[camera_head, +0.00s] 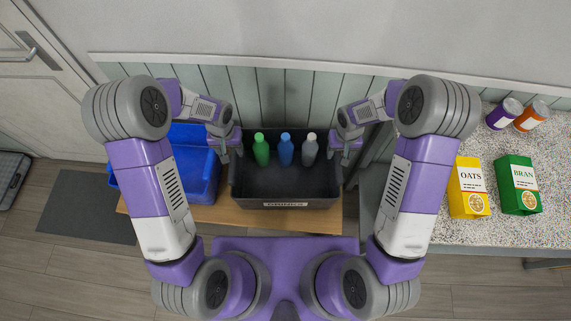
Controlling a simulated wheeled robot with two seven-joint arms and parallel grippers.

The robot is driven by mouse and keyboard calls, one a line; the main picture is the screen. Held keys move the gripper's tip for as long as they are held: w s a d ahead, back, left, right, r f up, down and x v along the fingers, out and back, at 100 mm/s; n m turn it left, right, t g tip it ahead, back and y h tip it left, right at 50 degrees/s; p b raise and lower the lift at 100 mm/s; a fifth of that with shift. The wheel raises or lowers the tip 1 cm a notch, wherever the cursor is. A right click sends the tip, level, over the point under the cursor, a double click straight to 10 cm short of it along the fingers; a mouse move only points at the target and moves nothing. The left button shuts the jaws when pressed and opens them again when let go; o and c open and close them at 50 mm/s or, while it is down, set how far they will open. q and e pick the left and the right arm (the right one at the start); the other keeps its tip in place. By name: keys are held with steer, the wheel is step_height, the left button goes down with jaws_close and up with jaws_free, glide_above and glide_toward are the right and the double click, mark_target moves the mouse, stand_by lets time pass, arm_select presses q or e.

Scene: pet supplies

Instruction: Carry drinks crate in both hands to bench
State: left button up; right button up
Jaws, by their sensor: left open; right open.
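The drinks crate (286,204) is a dark grey open box with a white label on its near wall. It stands on a low wooden table between my two arms. A green bottle (261,150), a blue bottle (285,150) and a grey bottle (309,150) stand inside it in a row. My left gripper (226,151) is open at the crate's left wall, near its far corner. My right gripper (345,151) is open at the right wall, near the far corner. I cannot tell whether either touches the crate. The speckled bench (500,225) is on the right.
A blue bin (196,178) stands just left of the crate on the wooden table (232,215). The bench holds a yellow oats box (467,188), a green bran box (517,186) and two cans (504,113) at the back. The bench's near part is clear. A wall is behind.

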mark_target(233, 158)
arm_select(q)
steer(key=shift+s, duration=0.35)
arm_select(e)
steer(key=shift+s, duration=0.3)
arm_select(q)
steer(key=shift+w+f, duration=0.15)
steer(key=shift+f, duration=3.6)
arm_select(e)
steer(key=shift+w+f, duration=0.15)
steer(key=shift+f, duration=3.6)
arm_select(q)
steer(key=shift+c, duration=0.3)
arm_select(e)
steer(key=shift+c, duration=0.3)
arm_select(q)
jaws_close()
arm_select(e)
jaws_close()
arm_select(q)
steer(key=shift+w+r, duration=0.1)
arm_select(e)
steer(key=shift+r, duration=0.1)
